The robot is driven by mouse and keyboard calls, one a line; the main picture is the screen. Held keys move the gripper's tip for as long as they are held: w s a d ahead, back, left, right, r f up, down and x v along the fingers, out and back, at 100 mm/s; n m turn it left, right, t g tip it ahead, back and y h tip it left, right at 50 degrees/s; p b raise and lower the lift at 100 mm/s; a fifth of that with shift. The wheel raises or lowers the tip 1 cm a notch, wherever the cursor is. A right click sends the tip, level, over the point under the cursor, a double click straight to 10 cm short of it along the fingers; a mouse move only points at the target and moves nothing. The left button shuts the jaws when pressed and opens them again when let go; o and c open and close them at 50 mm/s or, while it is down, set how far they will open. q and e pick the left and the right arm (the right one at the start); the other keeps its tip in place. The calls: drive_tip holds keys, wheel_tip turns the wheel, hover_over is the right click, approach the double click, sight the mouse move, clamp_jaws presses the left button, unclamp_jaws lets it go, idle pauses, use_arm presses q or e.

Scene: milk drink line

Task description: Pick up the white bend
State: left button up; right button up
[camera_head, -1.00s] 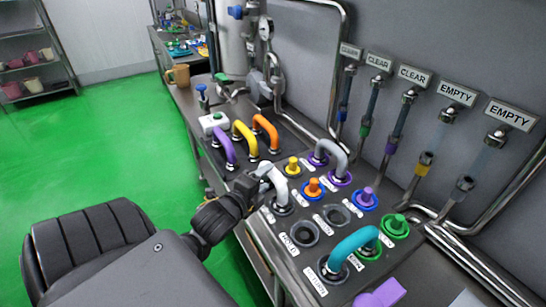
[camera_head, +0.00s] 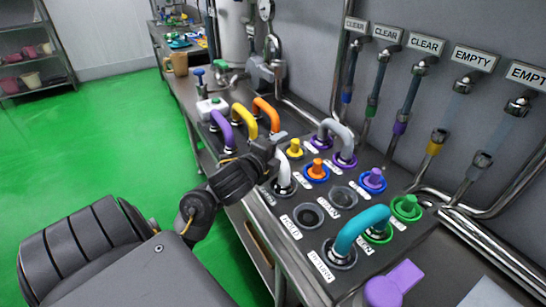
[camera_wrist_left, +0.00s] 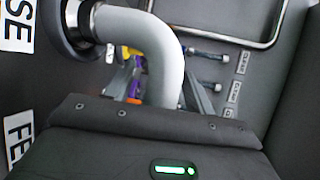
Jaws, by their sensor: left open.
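The white bend (camera_head: 284,176) stands on the panel of ports, left of the grey bend. My left gripper (camera_head: 275,152) is at its top and hides most of its curve in the head view. In the left wrist view the white bend (camera_wrist_left: 165,62) curves from a dark collar at the upper left down between the two fingers of my open left gripper (camera_wrist_left: 163,88). The lower part of the bend there is hidden behind the gripper body. I cannot tell whether the fingers touch it. My right gripper is not in view.
An empty port (camera_head: 308,214) is in front. Purple, yellow and orange bends stand behind. Pipes line the wall.

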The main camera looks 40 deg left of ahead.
use_arm(q)
drive_tip(key=shift+r, duration=0.1)
clamp_jaws()
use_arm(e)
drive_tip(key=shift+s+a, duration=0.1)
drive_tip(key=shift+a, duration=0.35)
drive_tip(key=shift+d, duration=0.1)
